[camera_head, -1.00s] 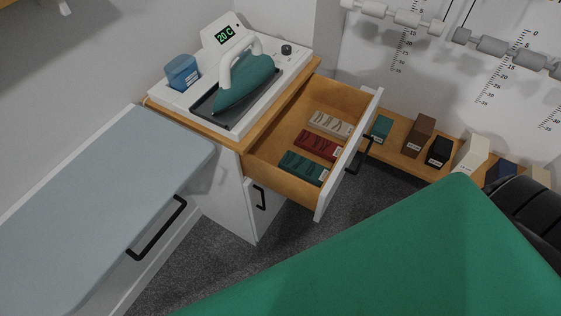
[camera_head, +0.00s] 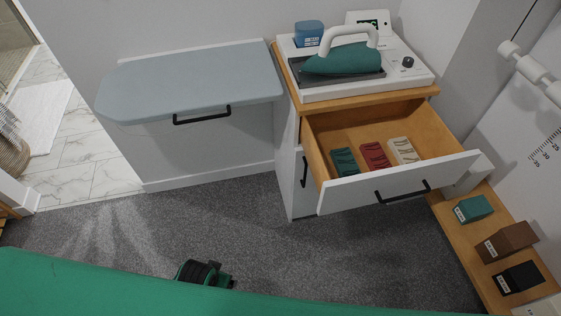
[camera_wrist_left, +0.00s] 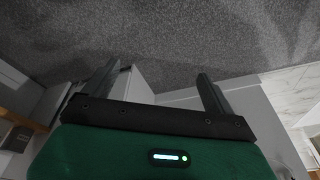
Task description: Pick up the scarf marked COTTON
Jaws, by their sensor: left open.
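In the head view, three folded scarves lie in the open drawer (camera_head: 447,169): a dark green one (camera_head: 344,162), a red one (camera_head: 375,156) and a cream one (camera_head: 403,151). Their markings are too small to read here, so I cannot tell which says COTTON. My left gripper (camera_head: 212,270) shows at the lower middle of the head view, over the carpet and well apart from the drawer. In the left wrist view its two fingers (camera_wrist_left: 155,82) are spread with nothing between them. My right gripper is not in view.
An iron (camera_head: 343,60) stands on the station above the drawer, beside a blue container (camera_head: 308,34). A grey-blue ironing board (camera_head: 190,82) juts out at left. A low wooden shelf (camera_head: 451,223) with several boxes runs at right. Carpet (camera_head: 270,245) in front is clear.

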